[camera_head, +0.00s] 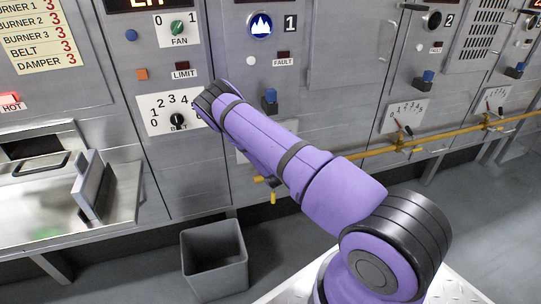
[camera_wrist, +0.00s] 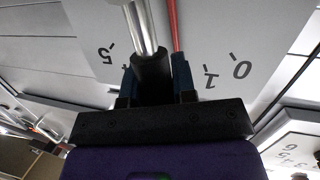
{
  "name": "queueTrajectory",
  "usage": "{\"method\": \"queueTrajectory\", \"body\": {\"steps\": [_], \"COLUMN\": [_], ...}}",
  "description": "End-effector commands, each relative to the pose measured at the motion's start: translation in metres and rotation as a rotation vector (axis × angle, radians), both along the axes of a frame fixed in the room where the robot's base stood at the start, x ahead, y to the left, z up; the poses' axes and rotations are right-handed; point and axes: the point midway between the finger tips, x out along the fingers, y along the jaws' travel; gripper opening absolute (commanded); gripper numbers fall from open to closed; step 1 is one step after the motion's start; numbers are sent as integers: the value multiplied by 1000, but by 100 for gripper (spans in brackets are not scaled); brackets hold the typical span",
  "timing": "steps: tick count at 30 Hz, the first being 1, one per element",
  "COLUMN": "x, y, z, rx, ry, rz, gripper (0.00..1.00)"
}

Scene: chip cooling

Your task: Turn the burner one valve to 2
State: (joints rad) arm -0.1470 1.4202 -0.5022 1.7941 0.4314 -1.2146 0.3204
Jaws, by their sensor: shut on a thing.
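My gripper (camera_wrist: 155,78) is shut on the burner one valve's handle, in front of a white dial plate (camera_wrist: 215,35). The plate is upside down in the wrist view, with 0, 1 and 5 readable; the numbers between are hidden behind my gripper. A silver rod (camera_wrist: 140,22) with a black end and a thin red rod (camera_wrist: 174,25) run up from between the fingers. I cannot tell which number the valve points to. In the head view my purple arm hides the gripper and most of this valve.
A yellow pipe (camera_head: 375,152) runs along the panel to two more valve dials, one at burner two (camera_head: 405,115). The BELT dial (camera_head: 160,112) is left of my arm. A grey bin (camera_head: 215,262) stands on the floor below. A steel tray (camera_head: 40,205) juts out at the left.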

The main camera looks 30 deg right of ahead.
Motion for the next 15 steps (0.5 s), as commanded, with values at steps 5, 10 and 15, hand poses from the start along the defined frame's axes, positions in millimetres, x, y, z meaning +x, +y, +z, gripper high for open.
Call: {"method": "queueTrajectory", "body": {"steps": [5, 10, 15], "x": [-1, -1, -1], "y": [1, 1, 0], "z": [-2, -2, -1], "rx": [2, 1, 0], "ry": [4, 4, 2], "rz": [-1, 0, 0], "gripper": [0, 48, 51]}}
